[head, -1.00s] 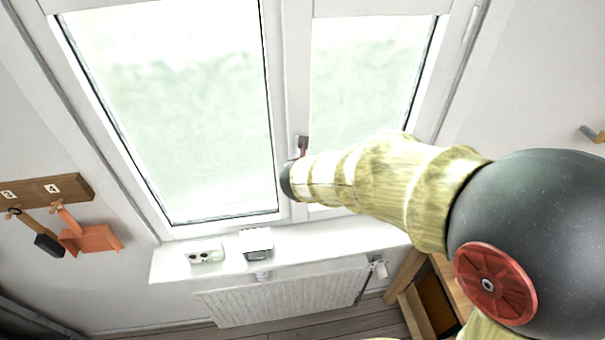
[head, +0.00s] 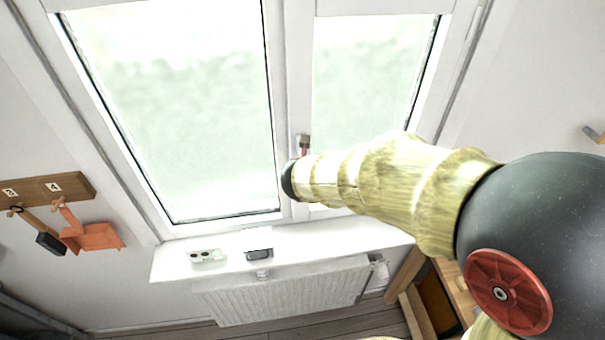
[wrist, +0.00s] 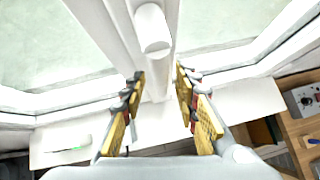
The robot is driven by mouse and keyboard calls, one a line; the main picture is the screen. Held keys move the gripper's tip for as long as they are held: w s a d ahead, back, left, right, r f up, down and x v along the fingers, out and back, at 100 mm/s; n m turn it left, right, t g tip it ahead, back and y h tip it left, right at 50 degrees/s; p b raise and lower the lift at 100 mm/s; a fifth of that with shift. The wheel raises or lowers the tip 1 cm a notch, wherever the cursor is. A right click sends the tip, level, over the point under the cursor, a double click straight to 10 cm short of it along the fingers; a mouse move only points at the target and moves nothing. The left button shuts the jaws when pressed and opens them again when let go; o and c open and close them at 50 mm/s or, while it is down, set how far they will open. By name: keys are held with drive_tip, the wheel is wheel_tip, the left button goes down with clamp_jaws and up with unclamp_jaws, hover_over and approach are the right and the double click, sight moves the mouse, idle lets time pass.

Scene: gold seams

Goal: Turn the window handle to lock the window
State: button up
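The window (head: 285,100) has two frosted panes and a white post between them; its sashes look shut in their frames. In the wrist view, the white handle (wrist: 152,32) shows as a thick rounded bar on the post, its blunt end toward the camera. My gripper (wrist: 160,72) is open, with its gold, red and grey fingers apart. The fingertips are just below the handle's blunt end, one to each side; I cannot tell whether they touch it. In the head view my arm hides the handle, and only a small part of the gripper (head: 303,145) shows.
A white sill (head: 330,240) with a small grey and white device (head: 207,256) and a dark item (head: 259,254) runs below the window, above a radiator (head: 285,295). A rack (head: 45,190) with brush and dustpan hangs left. Wooden furniture (wrist: 295,140) stands right.

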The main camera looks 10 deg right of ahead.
drive_tip(key=v, duration=1.1)
drive_tip(key=shift+s+r, duration=0.1)
drive_tip(key=shift+s, duration=0.05)
drive_tip(key=s+d+f+m+g+b, duration=0.1)
drive_tip(key=s+d+f+m+b, duration=0.2)
drive_tip(key=m, duration=0.8)
drive_tip(key=s+d+f+m+g+y+b, duration=0.1)
drive_tip(key=s+d+f+m+b, duration=0.2)
drive_tip(key=s+f+m+b, duration=0.5)
drive_tip(key=s+d+f+m+g+b, duration=0.1)
drive_tip(key=s+d+f+m+b, duration=0.2)
drive_tip(key=m, duration=1.1)
drive_tip(key=s+f+b, duration=0.3)
drive_tip(key=s+b, duration=0.3)
drive_tip(key=s, duration=0.1)
drive_tip(key=shift+d+m+y, duration=0.3)
drive_tip(key=shift+d, duration=0.1)
